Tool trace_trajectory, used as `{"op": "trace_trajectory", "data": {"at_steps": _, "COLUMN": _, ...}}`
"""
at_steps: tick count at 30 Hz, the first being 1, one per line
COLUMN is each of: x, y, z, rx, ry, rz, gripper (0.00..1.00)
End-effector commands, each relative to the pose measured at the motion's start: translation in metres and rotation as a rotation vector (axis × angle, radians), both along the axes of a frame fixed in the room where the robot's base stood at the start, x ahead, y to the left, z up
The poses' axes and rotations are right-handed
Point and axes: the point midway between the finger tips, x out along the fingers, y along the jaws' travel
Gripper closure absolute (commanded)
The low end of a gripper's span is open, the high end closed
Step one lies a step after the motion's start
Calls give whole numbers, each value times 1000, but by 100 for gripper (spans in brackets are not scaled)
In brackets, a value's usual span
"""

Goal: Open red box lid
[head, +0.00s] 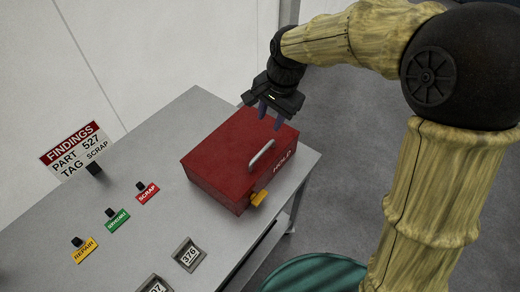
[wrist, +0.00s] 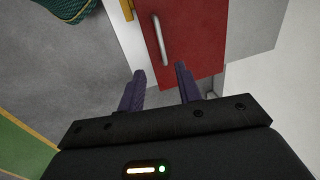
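A red box (head: 222,162) marked HOLD sits on the grey table, with its lid down. My gripper (head: 270,117) is above the box's far right part, apart from the handle. In the wrist view the red box (wrist: 195,35) and its handle (wrist: 161,41) lie beyond my fingers. The two dark purple fingers of my gripper (wrist: 160,72) are spread with nothing between them.
The grey table (head: 180,125) holds a FINDINGS sign (head: 75,148), yellow, green and red SCRAP tags (head: 147,194), and small numbered trays (head: 188,254) near the front. A green round bin (head: 315,273) stands on the floor at the front. A white wall is behind.

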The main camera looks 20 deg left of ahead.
Motion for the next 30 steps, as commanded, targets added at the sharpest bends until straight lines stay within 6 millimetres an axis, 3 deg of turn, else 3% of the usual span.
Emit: {"op": "trace_trajectory", "data": {"at_steps": 30, "x": 11, "y": 29, "z": -156, "rx": -2, "ry": 1, "rz": 1, "gripper": 66}}
